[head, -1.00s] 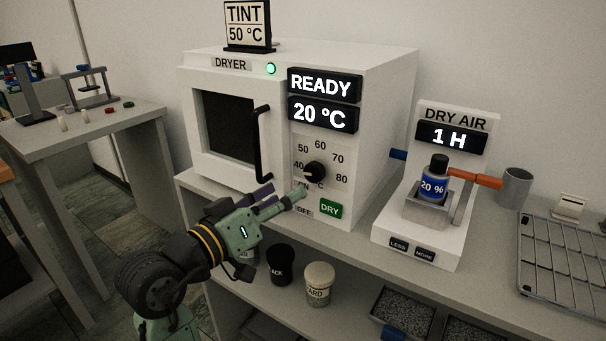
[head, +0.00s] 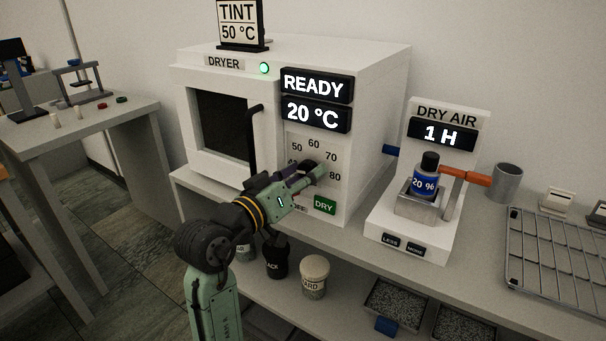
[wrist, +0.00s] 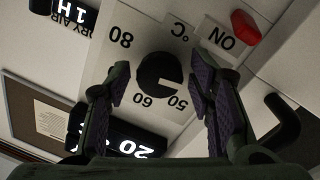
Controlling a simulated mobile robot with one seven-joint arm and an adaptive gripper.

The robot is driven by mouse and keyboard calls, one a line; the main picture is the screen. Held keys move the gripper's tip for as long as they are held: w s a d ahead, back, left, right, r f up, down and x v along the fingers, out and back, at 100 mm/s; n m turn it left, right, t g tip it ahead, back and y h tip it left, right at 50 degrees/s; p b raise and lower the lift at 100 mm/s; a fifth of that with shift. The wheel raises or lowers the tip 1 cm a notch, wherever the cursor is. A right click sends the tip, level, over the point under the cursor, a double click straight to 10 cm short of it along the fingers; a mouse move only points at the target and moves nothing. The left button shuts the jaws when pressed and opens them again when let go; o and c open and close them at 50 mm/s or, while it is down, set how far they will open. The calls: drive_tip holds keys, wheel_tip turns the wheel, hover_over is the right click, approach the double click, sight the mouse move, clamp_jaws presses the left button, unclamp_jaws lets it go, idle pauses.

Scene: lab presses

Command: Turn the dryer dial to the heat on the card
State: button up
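The dryer (head: 228,66) shows READY and 20 °C on its displays (head: 316,113). The black dial (wrist: 158,75) sits on a pale scale plate, with 50, 60 and 80 readable in the wrist view; fingers cover other marks. Its pale pointer mark faces right in that view, toward the purple-padded finger. My gripper (wrist: 160,88) is open, with one finger on each side of the dial. Gaps show beside the knob, so contact is not clear. In the head view my gripper (head: 312,172) largely hides the dial.
The black door handle (head: 254,145) stands out left of the dial. The green DRY button (head: 325,206) is just below my gripper. A red button (wrist: 245,27) shows by the ON label. The dry air unit (head: 447,112) stands to the right.

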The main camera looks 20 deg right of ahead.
drive_tip(key=c, duration=0.9)
drive_tip(key=shift+c, duration=0.2)
drive_tip(key=shift+m+b, duration=0.3)
drive_tip(key=m+b, duration=0.7)
drive_tip(key=m, duration=0.1)
drive_tip(key=shift+m+y, duration=0.4)
drive_tip(key=o, duration=1.2)
drive_tip(key=shift+c, duration=0.2)
